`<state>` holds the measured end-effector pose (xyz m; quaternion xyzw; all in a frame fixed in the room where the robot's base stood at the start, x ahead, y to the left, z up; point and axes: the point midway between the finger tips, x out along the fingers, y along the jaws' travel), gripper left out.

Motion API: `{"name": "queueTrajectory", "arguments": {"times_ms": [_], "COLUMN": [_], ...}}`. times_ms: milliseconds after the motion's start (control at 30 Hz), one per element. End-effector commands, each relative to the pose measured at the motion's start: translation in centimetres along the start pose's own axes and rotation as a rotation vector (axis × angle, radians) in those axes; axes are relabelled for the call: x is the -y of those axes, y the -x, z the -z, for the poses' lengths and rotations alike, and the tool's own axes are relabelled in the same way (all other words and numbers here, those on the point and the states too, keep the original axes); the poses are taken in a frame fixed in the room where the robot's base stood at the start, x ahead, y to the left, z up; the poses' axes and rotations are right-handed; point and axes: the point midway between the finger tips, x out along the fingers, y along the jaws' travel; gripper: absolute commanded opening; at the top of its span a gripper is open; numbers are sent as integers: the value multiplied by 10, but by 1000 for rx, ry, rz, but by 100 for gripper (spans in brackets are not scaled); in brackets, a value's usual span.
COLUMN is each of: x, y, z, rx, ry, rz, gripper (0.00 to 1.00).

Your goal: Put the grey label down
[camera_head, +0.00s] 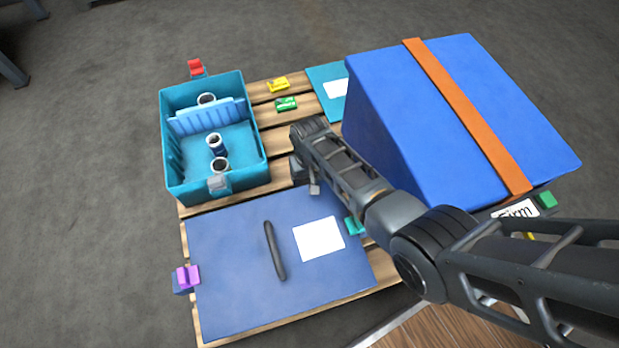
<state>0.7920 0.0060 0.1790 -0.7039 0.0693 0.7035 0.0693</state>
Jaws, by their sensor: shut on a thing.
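My gripper (306,172) is at the end of my arm, over the pallet between the teal crate and the large blue box. It points down and is mostly hidden by my own wrist. It is shut on a small light-grey piece, the grey label (314,189), which shows just below the wrist, above the far edge of the flat blue lid. I cannot tell whether the label touches anything below. Another grey tag-like piece (218,183) sits at the near rim of the teal crate.
The teal crate (180,178) holds several tubes and a blue divider. A yellow piece (278,84) and a green piece (286,103) lie on the pallet slats (275,172). The blue box (440,120) with an orange strap stands right. The blue lid (225,270) carries a dark handle and white sheet.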

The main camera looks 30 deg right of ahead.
Motion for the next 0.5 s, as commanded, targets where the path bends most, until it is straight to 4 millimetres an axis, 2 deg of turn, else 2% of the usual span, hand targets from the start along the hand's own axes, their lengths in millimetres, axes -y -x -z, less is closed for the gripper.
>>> {"name": "queueTrajectory", "arguments": {"times_ms": [333,367,500], "x": [0,0,0], "y": [-8,-7,-8], "z": [0,0,-1], "rx": [0,0,0], "ry": [0,0,0], "rz": [0,0,-1], "gripper": [44,76,90]}}
